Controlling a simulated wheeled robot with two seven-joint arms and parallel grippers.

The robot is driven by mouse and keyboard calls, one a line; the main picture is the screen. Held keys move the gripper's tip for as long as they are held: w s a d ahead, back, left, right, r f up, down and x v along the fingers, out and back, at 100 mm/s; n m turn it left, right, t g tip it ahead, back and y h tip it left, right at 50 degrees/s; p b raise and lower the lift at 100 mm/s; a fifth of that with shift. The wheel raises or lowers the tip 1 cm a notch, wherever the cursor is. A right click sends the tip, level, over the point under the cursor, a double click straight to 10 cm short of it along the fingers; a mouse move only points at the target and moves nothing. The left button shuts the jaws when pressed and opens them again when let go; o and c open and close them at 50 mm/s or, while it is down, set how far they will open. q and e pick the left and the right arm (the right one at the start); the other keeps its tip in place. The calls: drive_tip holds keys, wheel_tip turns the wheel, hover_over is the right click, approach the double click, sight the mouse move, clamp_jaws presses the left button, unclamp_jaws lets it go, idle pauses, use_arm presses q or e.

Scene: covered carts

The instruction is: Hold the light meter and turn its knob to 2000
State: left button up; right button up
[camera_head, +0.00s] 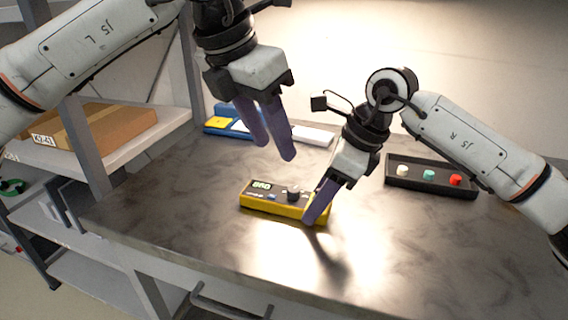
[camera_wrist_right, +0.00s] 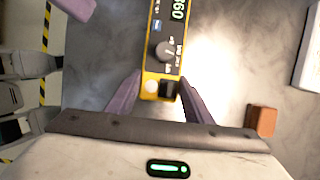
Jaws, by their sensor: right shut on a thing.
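The yellow light meter (camera_head: 262,207) lies on the grey table, with a lit green display at its left end. It also shows in the right wrist view (camera_wrist_right: 150,68). Its dark round knob (camera_wrist_right: 165,50) is uncovered; the pointer's setting is too small to read. My right gripper (camera_head: 316,217) is shut on the meter's right end, one finger on each long side. My left gripper (camera_head: 275,151) is above and behind the meter, empty, with its fingers parted and pointing down. It touches neither meter nor knob.
A black tray (camera_head: 428,187) with white, green and red knobs lies at the right. Blue-and-yellow cases (camera_head: 221,124) and a white box (camera_head: 312,135) lie behind. A small brown block (camera_wrist_right: 262,120) is near my right gripper. A cardboard box (camera_head: 100,128) sits on the left shelf. The front table is clear.

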sight(293, 188)
use_arm(q)
drive_tip(key=shift+m, duration=0.3)
drive_tip(key=x, duration=1.2)
clamp_jaws()
drive_tip(key=shift+a+m+g, duration=0.1)
drive_tip(key=shift+m+g, duration=0.2)
drive_tip(key=shift+m, duration=0.4)
drive_tip(key=shift+h, duration=0.3)
unclamp_jaws()
